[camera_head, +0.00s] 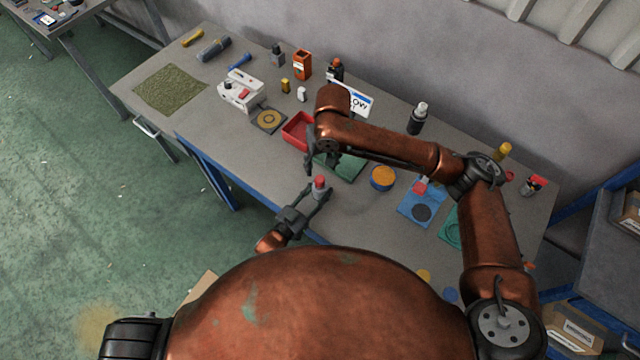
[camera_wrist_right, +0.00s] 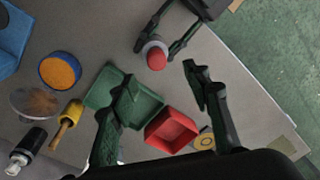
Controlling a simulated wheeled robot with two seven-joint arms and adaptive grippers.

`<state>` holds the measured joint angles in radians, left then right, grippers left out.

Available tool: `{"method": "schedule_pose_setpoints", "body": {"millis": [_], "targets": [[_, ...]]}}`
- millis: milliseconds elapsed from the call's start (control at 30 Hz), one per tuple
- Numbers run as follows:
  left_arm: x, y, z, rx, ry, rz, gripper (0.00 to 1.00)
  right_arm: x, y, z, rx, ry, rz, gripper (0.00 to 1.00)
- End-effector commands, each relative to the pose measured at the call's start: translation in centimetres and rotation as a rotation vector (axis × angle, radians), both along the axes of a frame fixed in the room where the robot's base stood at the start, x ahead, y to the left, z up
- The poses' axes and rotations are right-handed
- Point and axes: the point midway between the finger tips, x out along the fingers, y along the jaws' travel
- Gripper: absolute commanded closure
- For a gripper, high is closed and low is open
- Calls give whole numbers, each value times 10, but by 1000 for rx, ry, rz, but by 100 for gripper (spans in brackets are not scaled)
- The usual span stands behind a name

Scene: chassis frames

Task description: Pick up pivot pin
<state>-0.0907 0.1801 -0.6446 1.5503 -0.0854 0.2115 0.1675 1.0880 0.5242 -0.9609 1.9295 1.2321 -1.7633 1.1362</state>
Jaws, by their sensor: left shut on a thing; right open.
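My left gripper (camera_head: 304,204) is shut on a small grey piece with a rounded red top (camera_head: 319,184), held upright near the table's front edge. The red top (camera_wrist_right: 156,58) also shows between the left gripper's fingers in the right wrist view. I cannot tell for sure whether this piece is the pivot pin. My right gripper (camera_head: 311,160) is open and empty, above the table beside the red tray (camera_head: 291,135). In the right wrist view, its fingers (camera_wrist_right: 158,80) are spread wide, with the red-topped piece beyond their tips.
A green open box (camera_head: 350,168) is partly hidden behind my right arm. An orange-topped blue round tin (camera_head: 382,178) and a blue mat (camera_head: 412,210) lie to the right. A white device (camera_head: 240,92) stands at the left. Bare table lies between the box and the front edge.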

Motion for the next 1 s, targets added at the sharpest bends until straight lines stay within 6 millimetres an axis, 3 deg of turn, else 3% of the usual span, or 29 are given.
{"method": "schedule_pose_setpoints", "body": {"millis": [267, 600, 1000], "targets": [[0, 0, 0, -1, 1, 0, 99, 9, -2, 11, -87, 42, -188, 56], [0, 0, 0, -1, 1, -1, 99, 9, -2, -41, -92, 45, -200, 56], [0, 0, 0, -1, 1, -1, 99, 8, 1, -71, -91, 44, -197, 56]]}}
